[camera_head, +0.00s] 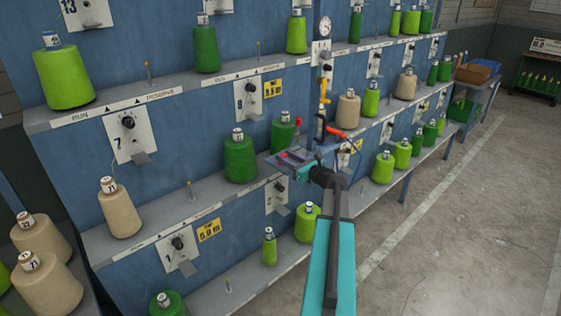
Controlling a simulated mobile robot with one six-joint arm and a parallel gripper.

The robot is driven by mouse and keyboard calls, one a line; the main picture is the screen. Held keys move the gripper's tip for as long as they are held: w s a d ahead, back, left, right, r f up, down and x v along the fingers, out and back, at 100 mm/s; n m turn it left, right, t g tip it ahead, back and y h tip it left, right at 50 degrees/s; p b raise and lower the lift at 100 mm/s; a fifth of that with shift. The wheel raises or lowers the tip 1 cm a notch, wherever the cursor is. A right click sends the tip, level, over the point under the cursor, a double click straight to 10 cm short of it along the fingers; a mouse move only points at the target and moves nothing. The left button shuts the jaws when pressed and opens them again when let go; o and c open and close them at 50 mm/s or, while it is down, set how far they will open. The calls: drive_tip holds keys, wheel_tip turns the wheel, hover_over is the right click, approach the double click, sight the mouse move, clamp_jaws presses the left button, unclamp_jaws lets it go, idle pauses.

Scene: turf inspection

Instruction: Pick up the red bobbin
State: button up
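No bobbin that I can clearly identify as red shows in the head view. My gripper (312,158) is at the end of my teal arm, beside this tray. Its fingers blend with the things around it, so I cannot tell their opening or whether they touch anything.
The blue rack (75,150) holds several green and beige bobbins on its shelves, including a beige one (119,208) at left and a dark green one (239,157) near my gripper. Concrete floor (450,220) is clear at right.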

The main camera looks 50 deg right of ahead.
drive_tip(key=c, duration=0.7)
drive_tip(key=shift+o, duration=0.2)
drive_tip(key=shift+r, duration=0.15)
drive_tip(key=shift+r+b, duration=0.7)
drive_tip(key=shift+r, duration=0.7)
drive_tip(key=shift+s+a+r, duration=0.1)
drive_tip(key=shift+s+r, duration=0.1)
drive_tip(key=shift+s, duration=0.1)
drive_tip(key=s+a+r+b, duration=0.1)
drive_tip(key=s+a+b, duration=0.3)
drive_tip(key=s, duration=1)
drive_tip(key=shift+s+r+b, duration=0.2)
drive_tip(key=shift+s+b, duration=0.1)
drive_tip(key=shift+b, duration=1.45)
drive_tip(key=shift+a, duration=0.1)
